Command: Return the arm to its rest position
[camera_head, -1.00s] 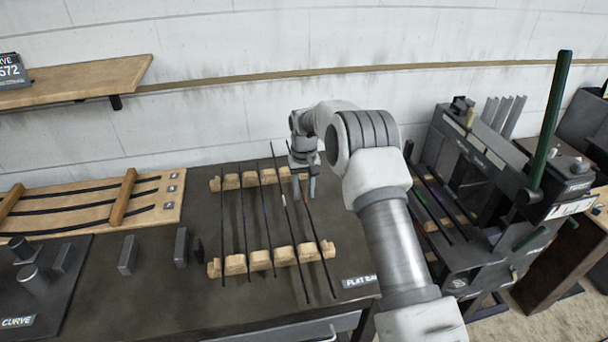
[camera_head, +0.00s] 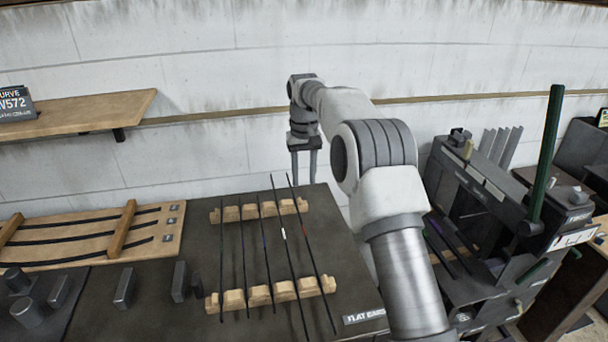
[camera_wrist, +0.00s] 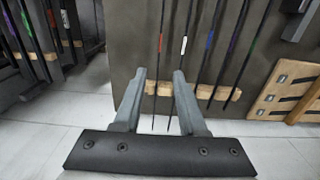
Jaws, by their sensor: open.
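My gripper (camera_head: 304,164) is open and empty in the head view, pointing down above the far edge of the dark table (camera_head: 160,262). In the wrist view my gripper (camera_wrist: 160,80) shows two separate grey fingers with nothing held between them. Several thin dark bars lie across two notched wooden rests, the far rest (camera_head: 231,215) and the near rest (camera_head: 234,301). One bar has a white band (camera_wrist: 184,45) and one a red band (camera_wrist: 161,43). My arm reaches from the lower right up toward the wall.
A dark machine with a green upright lever (camera_head: 546,155) stands at the right. A wooden board (camera_head: 90,232) with curved strips lies at the left. A wall shelf (camera_head: 80,112) hangs at upper left. Small grey blocks (camera_head: 125,288) stand on the table.

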